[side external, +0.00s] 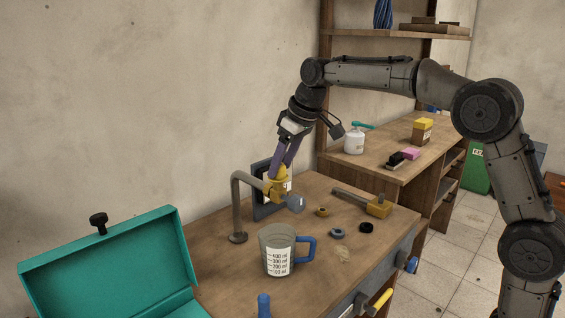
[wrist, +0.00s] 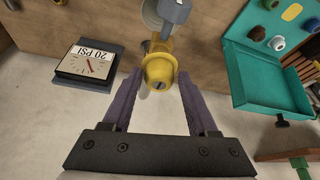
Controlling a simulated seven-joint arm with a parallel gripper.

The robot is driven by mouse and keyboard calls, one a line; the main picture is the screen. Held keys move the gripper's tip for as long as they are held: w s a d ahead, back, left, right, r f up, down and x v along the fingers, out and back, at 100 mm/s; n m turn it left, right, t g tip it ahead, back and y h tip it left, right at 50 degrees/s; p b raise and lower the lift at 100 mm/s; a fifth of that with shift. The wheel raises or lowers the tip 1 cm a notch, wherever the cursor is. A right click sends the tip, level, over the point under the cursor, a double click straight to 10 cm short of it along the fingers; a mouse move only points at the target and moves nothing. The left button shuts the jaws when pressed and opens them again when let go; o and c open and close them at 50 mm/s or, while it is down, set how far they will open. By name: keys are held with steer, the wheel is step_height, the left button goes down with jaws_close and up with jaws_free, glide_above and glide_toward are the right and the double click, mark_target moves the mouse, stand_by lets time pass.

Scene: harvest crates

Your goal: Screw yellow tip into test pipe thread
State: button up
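The grey bent test pipe (side external: 236,207) stands on the bench, and its upper end runs right to a yellow fitting (side external: 273,190) with a grey-blue end piece (side external: 295,203). A yellow tip (wrist: 160,72) with a dark slot in its end sits at this fitting. My gripper (side external: 280,167) points down at it, with one purple finger on each side. In the wrist view my gripper (wrist: 160,74) has its fingertips very close to the tip's sides; I cannot tell whether they touch. The thread is hidden.
A pressure gauge (wrist: 87,59) stands behind the fitting. A measuring cup (side external: 279,248) with a blue handle stands in front. Small rings and a hammer-like tool (side external: 367,203) lie at right. An open teal case (side external: 105,262) is at left.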

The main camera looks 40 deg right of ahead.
steer(key=shift+o, duration=1.4)
steer(key=v, duration=1.2)
